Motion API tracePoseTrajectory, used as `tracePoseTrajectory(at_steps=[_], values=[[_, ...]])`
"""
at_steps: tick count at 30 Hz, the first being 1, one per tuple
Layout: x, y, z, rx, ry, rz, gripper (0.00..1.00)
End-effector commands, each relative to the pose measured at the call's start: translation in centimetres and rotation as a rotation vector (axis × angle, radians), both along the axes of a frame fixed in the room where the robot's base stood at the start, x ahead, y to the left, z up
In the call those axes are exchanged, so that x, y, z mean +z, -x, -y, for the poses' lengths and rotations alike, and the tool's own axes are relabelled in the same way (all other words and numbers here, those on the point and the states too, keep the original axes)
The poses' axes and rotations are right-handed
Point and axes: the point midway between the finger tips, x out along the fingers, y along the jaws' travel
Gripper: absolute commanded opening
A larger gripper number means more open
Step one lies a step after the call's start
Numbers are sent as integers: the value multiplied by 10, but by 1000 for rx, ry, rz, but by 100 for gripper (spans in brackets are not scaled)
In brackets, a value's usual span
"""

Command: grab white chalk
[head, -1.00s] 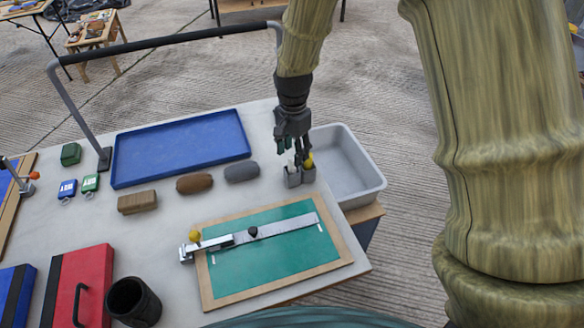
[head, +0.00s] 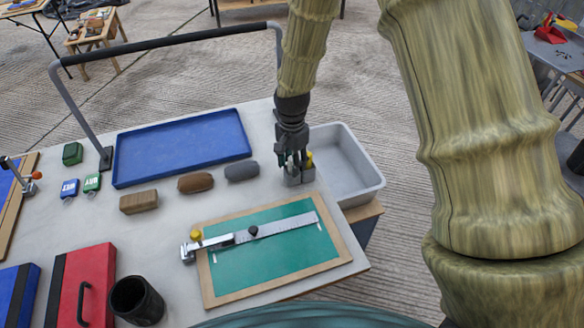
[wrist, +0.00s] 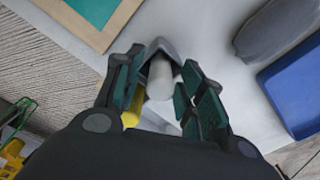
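The white chalk (wrist: 160,78) is a pale stick standing between my gripper's fingers in the wrist view. In the head view my fingers mostly hide it. My gripper (wrist: 160,90) is open around the chalk, with a gap visible beside it. In the head view my gripper (head: 293,160) points down over a small grey holder (head: 300,179). A yellow stick (head: 309,161) stands in the holder next to the fingers. It also shows in the wrist view (wrist: 131,114), beside the left finger.
A grey basin (head: 352,172) lies right of the holder. A grey eraser-like block (head: 242,171) and a blue tray (head: 180,148) lie left. A green board (head: 265,268) with a metal ruler lies in front. A black-topped rail (head: 170,42) stands behind.

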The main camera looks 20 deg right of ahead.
Motion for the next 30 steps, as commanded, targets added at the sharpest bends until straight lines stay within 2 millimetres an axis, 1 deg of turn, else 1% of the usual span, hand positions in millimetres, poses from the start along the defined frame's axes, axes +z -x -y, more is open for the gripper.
tracePoseTrajectory(at_steps=[1, 4, 5, 13, 17, 20, 23, 30], values=[[0, 0, 0, 0, 0, 0, 24], [0, 0, 0, 0, 0, 0, 6], [0, 0, 0, 0, 0, 0, 4], [0, 0, 0, 0, 0, 0, 4], [5, 0, 0, 0, 0, 1, 4], [13, -1, 0, 0, 0, 2, 4], [26, -1, 0, 0, 0, 4, 4], [64, -1, 0, -1, 0, 2, 4]])
